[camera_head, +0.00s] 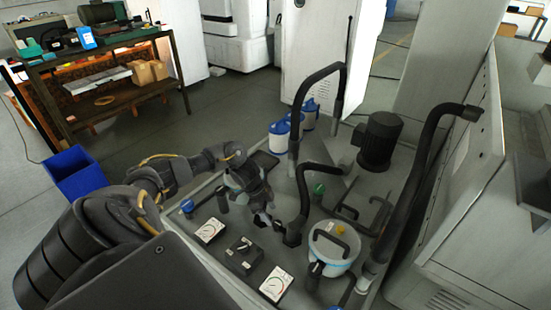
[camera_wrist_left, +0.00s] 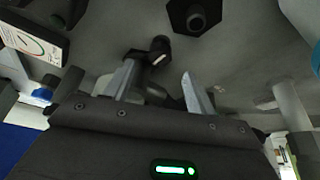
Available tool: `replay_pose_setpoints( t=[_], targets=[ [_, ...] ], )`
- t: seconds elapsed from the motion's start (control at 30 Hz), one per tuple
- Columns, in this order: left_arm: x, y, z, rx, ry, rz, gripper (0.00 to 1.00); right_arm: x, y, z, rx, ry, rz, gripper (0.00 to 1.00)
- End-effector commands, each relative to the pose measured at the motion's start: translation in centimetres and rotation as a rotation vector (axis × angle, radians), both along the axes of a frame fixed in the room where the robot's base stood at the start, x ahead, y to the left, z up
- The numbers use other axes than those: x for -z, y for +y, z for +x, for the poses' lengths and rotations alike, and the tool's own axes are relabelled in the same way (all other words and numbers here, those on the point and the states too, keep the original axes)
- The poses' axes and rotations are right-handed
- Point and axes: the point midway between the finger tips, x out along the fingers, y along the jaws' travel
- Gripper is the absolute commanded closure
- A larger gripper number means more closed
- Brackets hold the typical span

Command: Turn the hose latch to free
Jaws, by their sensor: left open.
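My left gripper (camera_head: 266,222) reaches down over the grey machine top, beside the lower end of a black hose (camera_head: 304,200). Its two grey fingers (camera_wrist_left: 162,88) are apart in the left wrist view, with nothing held. A dark lever-like part with a pale tip (camera_wrist_left: 157,50) shows just beyond and between the fingers. It may be the hose latch, but I cannot tell for sure. A black hexagonal fitting (camera_wrist_left: 194,14) lies farther off there. In the head view the gripper hides part of this area. My right gripper is not in view.
A black switch box (camera_head: 243,256) sits between two white dials (camera_head: 209,231) (camera_head: 276,284). A white bucket (camera_head: 334,252), a dark motor (camera_head: 380,140) and tall black hoses (camera_head: 419,165) crowd the right. A blue bin (camera_head: 75,175) stands left on the floor.

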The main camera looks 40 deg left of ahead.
Motion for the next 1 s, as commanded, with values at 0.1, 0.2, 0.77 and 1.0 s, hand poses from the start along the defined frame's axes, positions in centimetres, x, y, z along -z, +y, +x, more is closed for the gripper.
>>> replay_pose_setpoints(
  t=[0.1,0.2,0.77,1.0],
  targets=[
    [2.0,-0.8,0.5,-0.001,0.001,-0.001,0.44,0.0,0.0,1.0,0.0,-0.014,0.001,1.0],
    [3.4,-1.3,0.9,0.001,0.0,0.0,0.44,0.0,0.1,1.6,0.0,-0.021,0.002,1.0],
    [5.0,-1.8,1.3,0.002,-0.002,0.001,0.51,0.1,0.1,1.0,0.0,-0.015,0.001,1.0],
    [5.0,-1.8,1.3,0.002,-0.002,0.001,0.82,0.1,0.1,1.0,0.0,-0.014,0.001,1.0]
  ],
)
